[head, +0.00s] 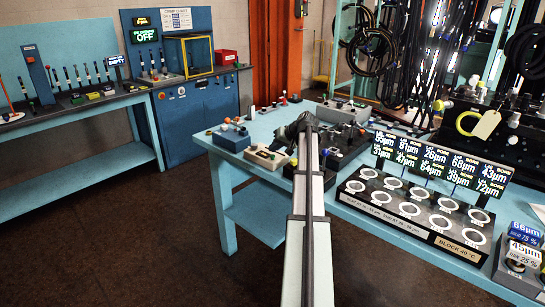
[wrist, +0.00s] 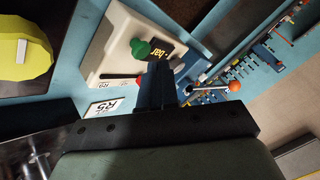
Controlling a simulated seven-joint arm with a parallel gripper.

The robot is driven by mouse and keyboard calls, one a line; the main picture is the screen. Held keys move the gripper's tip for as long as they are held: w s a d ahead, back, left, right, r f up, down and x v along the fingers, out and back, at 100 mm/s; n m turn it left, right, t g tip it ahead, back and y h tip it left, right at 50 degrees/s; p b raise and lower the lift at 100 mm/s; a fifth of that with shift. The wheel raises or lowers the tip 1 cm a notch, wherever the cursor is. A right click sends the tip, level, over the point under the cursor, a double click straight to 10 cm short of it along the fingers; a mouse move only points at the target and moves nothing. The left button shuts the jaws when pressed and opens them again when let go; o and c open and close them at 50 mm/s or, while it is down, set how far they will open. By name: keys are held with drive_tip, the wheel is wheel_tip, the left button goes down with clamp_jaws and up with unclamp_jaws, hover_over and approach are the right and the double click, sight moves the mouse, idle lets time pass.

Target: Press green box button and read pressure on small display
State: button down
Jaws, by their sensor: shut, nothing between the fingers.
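A cream box (wrist: 118,42) with a green round button (wrist: 140,48) and a small dark display (wrist: 162,52) lies in the wrist view. The display shows "bar" in yellow letters; I cannot read a number, as part of it is covered. My gripper (wrist: 158,70) is shut and empty, its fingertips just below the button and display in the picture. I cannot tell whether it touches the box. In the head view what looks like the same cream box (head: 262,157) sits on the blue bench, just left of my arm's end (head: 303,124).
A black rack with round holders and µm displays (head: 415,216) stands right of my arm. A blue box (head: 231,137) is left of the cream box. A dark block with a yellow knob (wrist: 22,58) is at the wrist view's left. Hoses (head: 375,45) hang behind.

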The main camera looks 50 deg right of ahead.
drive_tip(key=shift+f, duration=0.15)
drive_tip(key=shift+f, duration=0.25)
drive_tip(key=shift+f, duration=0.5)
idle(0.8)
drive_tip(key=shift+r, duration=0.1)
idle(0.4)
drive_tip(key=shift+r, duration=0.85)
drive_tip(key=shift+r, duration=2.5)
